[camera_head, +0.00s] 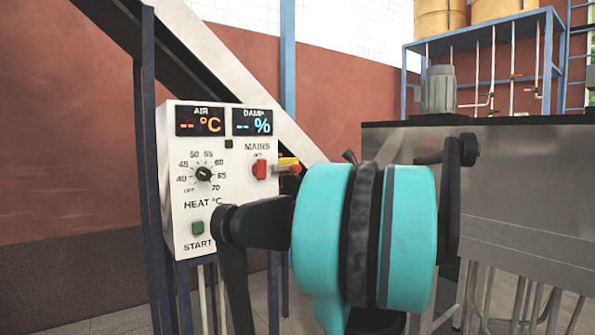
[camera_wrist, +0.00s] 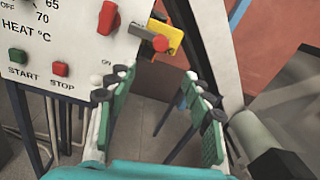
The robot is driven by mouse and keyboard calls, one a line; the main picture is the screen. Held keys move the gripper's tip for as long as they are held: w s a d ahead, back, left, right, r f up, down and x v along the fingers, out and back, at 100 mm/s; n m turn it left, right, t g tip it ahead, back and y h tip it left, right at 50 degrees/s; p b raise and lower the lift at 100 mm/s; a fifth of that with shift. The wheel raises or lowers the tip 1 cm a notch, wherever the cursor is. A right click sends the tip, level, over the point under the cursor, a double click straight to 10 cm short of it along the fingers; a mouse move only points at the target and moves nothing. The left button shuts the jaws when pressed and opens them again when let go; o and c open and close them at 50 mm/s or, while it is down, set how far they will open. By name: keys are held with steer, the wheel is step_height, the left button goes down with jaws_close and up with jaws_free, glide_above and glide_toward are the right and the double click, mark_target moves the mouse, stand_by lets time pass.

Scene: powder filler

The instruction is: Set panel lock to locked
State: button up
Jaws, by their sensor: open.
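The white control panel (camera_head: 215,215) stands left of the middle in the head view, and its lower right part shows in the wrist view (camera_wrist: 75,60). I cannot clearly make out a panel lock in either view. A red MAINS switch (camera_head: 259,169) is on the panel face; it also shows in the wrist view (camera_wrist: 107,17). My gripper (camera_wrist: 157,85) is open and empty, its green-padded fingers spread beside the panel's lower right corner. The left fingertip overlaps the panel corner in the picture; contact cannot be told. In the head view my teal wrist hides the fingers.
A yellow box with a red button (camera_wrist: 160,42) sticks out from the panel's right side. The HEAT knob (camera_head: 204,174) and green START button (camera_head: 198,228) are on the panel face. A red STOP button (camera_wrist: 64,73) sits beside START. A steel machine (camera_head: 520,210) stands at right.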

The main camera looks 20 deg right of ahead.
glide_toward(288, 169)
steer(key=w, duration=0.6)
steer(key=shift+r, duration=0.25)
jaws_close()
stand_by(0.3)
